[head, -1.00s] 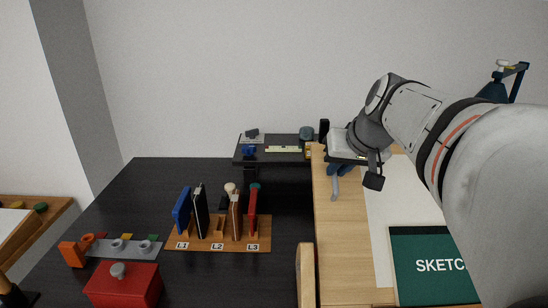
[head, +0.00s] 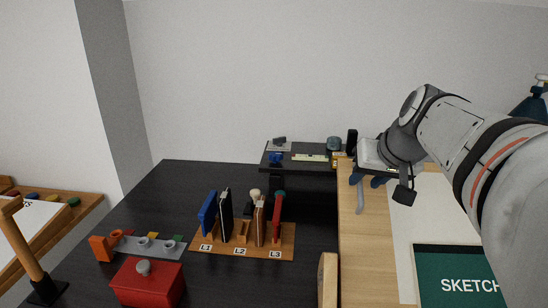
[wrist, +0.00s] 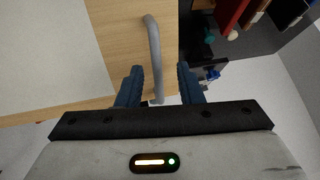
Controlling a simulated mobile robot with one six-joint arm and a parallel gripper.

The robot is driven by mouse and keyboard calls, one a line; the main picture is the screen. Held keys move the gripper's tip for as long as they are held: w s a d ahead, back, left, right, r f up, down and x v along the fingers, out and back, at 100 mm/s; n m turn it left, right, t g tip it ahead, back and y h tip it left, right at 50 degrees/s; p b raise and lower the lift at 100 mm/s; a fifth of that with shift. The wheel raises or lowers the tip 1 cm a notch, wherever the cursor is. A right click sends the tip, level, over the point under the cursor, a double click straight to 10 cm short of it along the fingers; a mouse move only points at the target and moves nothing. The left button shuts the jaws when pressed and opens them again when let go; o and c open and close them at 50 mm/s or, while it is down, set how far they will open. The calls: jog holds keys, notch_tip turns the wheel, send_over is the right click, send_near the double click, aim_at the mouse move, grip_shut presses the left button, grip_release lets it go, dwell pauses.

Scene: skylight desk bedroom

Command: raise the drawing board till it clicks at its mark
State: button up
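The drawing board (head: 365,262) is pale wood at the right of the head view, with white paper (head: 404,225) and a green sketch pad (head: 455,272) on it. A grey bar handle (head: 360,197) is near its far left corner; the handle (wrist: 154,45) also shows in the wrist view. My gripper (wrist: 158,84) has two blue fingers, apart, one on each side of the handle's end, with gaps visible on both sides. In the head view my gripper (head: 369,180) is at the handle, partly hidden by my wrist. I cannot make out the mark.
A dark desk (head: 140,215) lies left of the board, with a labelled wooden rack (head: 243,248), a red box (head: 147,283) and a grey peg strip (head: 148,246). A dark raised shelf (head: 298,162) stands behind. A wooden piece (head: 327,282) stands near the board's left edge.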

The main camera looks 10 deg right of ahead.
jog(key=shift+r, duration=0.1)
jog(key=v, duration=0.7)
jog(key=shift+s+r, duration=0.25)
jog(key=shift+r, duration=0.05)
